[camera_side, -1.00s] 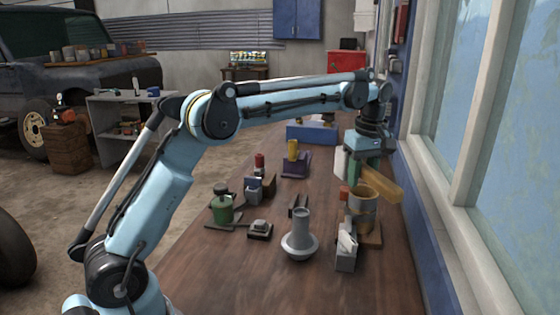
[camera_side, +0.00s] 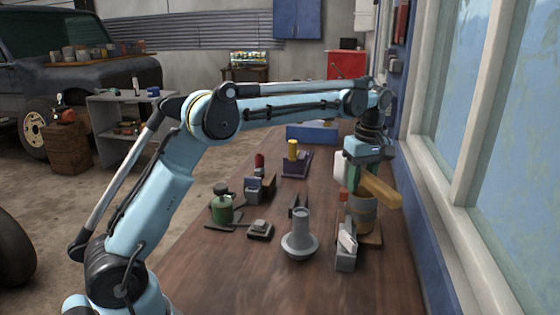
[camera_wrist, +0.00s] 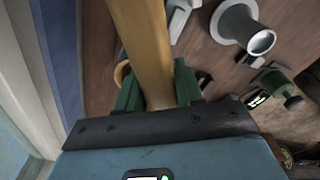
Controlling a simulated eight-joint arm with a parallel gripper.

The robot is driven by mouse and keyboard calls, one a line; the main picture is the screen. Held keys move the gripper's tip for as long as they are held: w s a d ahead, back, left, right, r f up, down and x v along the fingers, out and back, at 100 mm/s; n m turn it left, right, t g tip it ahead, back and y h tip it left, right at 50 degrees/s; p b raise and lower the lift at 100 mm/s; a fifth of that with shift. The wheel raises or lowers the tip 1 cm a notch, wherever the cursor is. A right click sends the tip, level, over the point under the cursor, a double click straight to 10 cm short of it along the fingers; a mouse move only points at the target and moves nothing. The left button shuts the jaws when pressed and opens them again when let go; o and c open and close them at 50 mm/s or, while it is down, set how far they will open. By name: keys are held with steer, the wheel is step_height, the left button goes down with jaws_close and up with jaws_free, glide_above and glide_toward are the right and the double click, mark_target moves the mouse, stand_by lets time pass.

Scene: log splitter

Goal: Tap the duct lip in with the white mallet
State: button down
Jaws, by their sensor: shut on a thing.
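My gripper (camera_side: 366,172) has green fingers and is shut on the wooden handle of the white mallet (camera_side: 380,188). The handle runs between the fingers in the wrist view (camera_wrist: 148,45). The white mallet head (camera_side: 340,168) shows left of the gripper in the side view. The duct (camera_side: 362,214), a brownish cylinder, stands upright on a wooden base below the gripper. Its upper rim is mostly hidden behind the handle in the side view. A curved tan edge, perhaps the duct lip (camera_wrist: 121,72), shows left of the handle in the wrist view. Contact between mallet and duct cannot be told.
The window wall (camera_side: 430,180) is close on the right. Bare bench lies at the front.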

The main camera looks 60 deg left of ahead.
steer(key=shift+r, duration=2.5)
